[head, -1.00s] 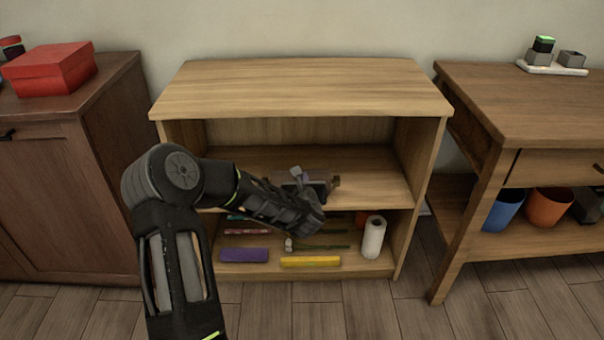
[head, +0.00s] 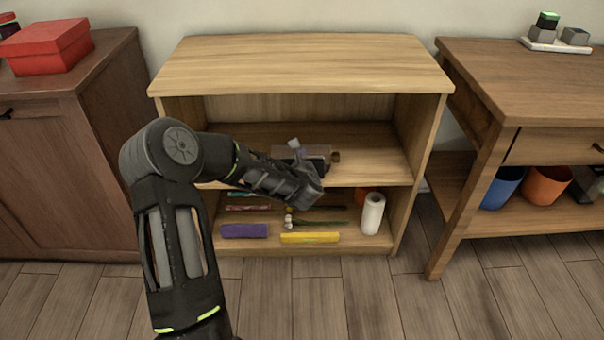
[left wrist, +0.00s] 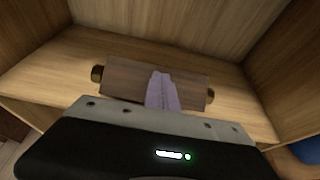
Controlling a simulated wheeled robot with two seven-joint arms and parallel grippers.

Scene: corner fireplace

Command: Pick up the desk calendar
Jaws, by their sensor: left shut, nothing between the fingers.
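A brown wooden block with a round knob at each end, which looks like the desk calendar (head: 319,152), lies on the middle shelf of the light wood bookcase. In the left wrist view the desk calendar (left wrist: 128,79) lies crosswise just beyond my fingers, which hide part of its middle. My left gripper (head: 295,145) reaches into the shelf at the calendar. Its pale purple fingers (left wrist: 162,88) are together and hold nothing. I cannot tell whether they touch the calendar. My right gripper is not in view.
The bookcase (head: 300,62) has a bare top above the shelf and side walls around it. The lower shelf holds a white roll (head: 372,214), a purple item (head: 244,231) and a yellow item (head: 309,238). A brown cabinet and a desk (head: 530,90) flank it.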

